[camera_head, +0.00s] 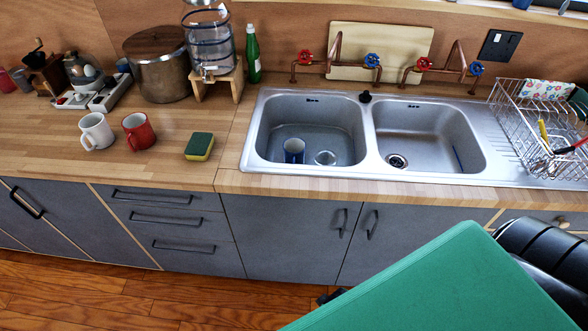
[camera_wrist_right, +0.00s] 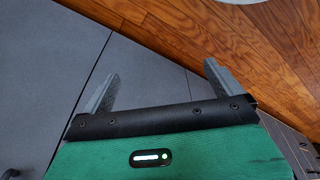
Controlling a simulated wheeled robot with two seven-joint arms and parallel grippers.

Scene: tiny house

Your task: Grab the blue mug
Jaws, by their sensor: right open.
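The blue mug (camera_head: 293,151) stands in the left basin of the steel sink (camera_head: 246,162), near the basin's front left side. A clear glass or dish (camera_head: 325,158) lies to its right in the same basin. My right gripper shows in the right wrist view (camera_wrist_right: 160,84), with its two grey fingers spread apart and nothing between them. It is low, in front of the grey cabinets and over the wooden floor, well away from the mug. In the head view my green right arm covers the lower right and mostly hides that gripper. My left gripper is not in view.
A white mug (camera_head: 95,132), a red mug (camera_head: 138,132) and a sponge (camera_head: 199,146) sit on the wooden counter (camera_head: 200,117) left of the sink. Copper taps (camera_head: 327,75) rise behind the basins.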

